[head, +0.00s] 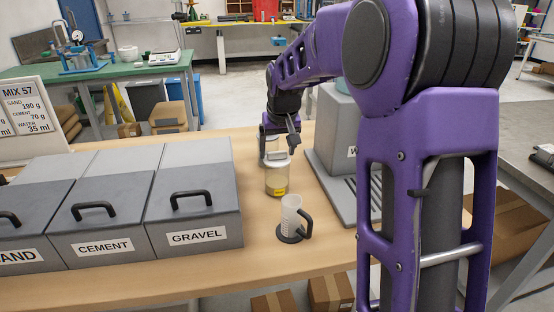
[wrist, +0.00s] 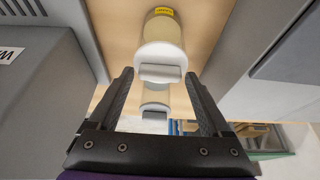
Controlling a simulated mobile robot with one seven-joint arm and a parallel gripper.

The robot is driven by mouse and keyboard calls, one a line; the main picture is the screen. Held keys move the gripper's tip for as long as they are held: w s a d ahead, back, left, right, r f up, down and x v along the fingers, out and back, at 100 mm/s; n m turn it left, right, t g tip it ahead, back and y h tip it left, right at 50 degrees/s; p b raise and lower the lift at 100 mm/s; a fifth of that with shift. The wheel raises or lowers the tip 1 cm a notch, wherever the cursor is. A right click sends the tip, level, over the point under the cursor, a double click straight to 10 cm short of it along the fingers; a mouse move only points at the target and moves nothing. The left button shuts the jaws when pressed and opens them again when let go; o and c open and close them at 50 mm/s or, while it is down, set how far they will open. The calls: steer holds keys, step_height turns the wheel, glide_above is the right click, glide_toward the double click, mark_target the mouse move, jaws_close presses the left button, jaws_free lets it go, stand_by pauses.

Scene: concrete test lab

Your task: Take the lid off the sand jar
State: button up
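A clear jar (head: 277,181) with a pale lid (head: 278,157) and a yellow label stands upright on the wooden table. In the wrist view the same jar (wrist: 163,32) shows its lid's pale raised grip (wrist: 160,73) between my fingertips, apart from both. A second jar (wrist: 155,99) with a similar lid shows beyond it, partly hidden in the head view by my gripper. The label text is too small to read, so I cannot tell which jar is the sand jar. My gripper (head: 281,138) is open and empty, just behind and above the front jar (wrist: 159,74).
A measuring cup (head: 292,216) with a dark handle stands in front of the jar. Closed bins marked cement (head: 100,222) and gravel (head: 192,212) stand left, beside a partly cut-off sand bin. A grey container (head: 336,130) and slotted tray (head: 345,195) are close on the right.

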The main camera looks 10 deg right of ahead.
steer(key=c, duration=1)
steer(key=shift+r, duration=0.1)
steer(key=shift+c, duration=0.2)
